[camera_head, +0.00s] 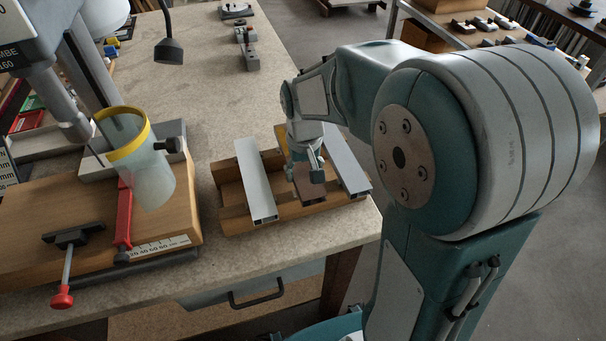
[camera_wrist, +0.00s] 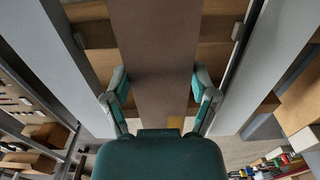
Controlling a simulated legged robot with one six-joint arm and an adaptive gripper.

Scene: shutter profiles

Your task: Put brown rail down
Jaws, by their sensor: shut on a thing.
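The brown rail (camera_head: 308,188) is over the wooden rack (camera_head: 237,222), between two pale rails, and its near end shows below my gripper (camera_head: 309,163). In the wrist view the brown rail (camera_wrist: 155,50) runs up the middle, between the two fingers of my gripper (camera_wrist: 161,82), which are shut on its sides. The left pale rail (camera_head: 256,180) and the right pale rail (camera_head: 345,160) lie on the rack, roughly parallel to it. I cannot tell whether the brown rail touches the rack. Its far part is hidden by my gripper and wrist.
The rack stands near the front right edge of the workbench (camera_head: 210,60). To its left is a wooden-based machine (camera_head: 185,215) with a clear guard (camera_head: 150,170) and a red-knobbed lever (camera_head: 63,293). Small metal parts (camera_head: 246,48) lie farther back. The bench behind the rack is clear.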

